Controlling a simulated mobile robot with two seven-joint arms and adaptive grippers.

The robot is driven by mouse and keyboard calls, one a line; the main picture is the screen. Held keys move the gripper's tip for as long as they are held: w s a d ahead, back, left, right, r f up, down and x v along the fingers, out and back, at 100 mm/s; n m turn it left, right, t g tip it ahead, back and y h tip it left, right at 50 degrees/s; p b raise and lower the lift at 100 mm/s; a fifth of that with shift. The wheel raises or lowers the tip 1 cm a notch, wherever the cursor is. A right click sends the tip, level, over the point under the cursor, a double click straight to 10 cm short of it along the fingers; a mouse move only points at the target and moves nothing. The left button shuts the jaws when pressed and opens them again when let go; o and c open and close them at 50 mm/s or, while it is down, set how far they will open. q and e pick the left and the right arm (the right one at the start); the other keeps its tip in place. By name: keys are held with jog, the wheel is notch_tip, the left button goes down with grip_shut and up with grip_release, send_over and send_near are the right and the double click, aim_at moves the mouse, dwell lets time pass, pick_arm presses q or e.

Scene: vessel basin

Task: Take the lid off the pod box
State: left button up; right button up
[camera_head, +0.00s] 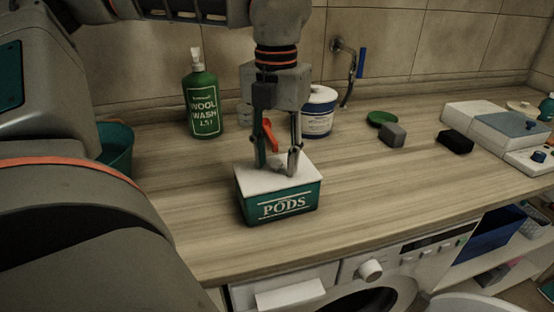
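The pod box (278,206) is a green box marked PODS, standing upright on the wooden counter near its front edge. Its white lid (306,170) is on top, with a small grey handle (280,169) near the middle. My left gripper (277,165) points straight down over the lid. Its two fingers are spread, one on each side of the handle. I cannot tell whether they touch the handle or the lid. My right gripper is not in view.
A green wool wash bottle (203,103) and a white-and-blue tub (318,112) stand behind the box. A green disc (381,118), a grey block (392,134) and a black block (456,142) lie to the right. A washing machine (372,275) is below.

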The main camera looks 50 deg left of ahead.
pick_arm(q)
grip_shut()
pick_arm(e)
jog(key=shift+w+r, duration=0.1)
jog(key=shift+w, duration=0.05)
pick_arm(q)
jog(key=shift+r, duration=0.55)
notch_tip(320, 180, up, 27)
jog(key=p, duration=0.5)
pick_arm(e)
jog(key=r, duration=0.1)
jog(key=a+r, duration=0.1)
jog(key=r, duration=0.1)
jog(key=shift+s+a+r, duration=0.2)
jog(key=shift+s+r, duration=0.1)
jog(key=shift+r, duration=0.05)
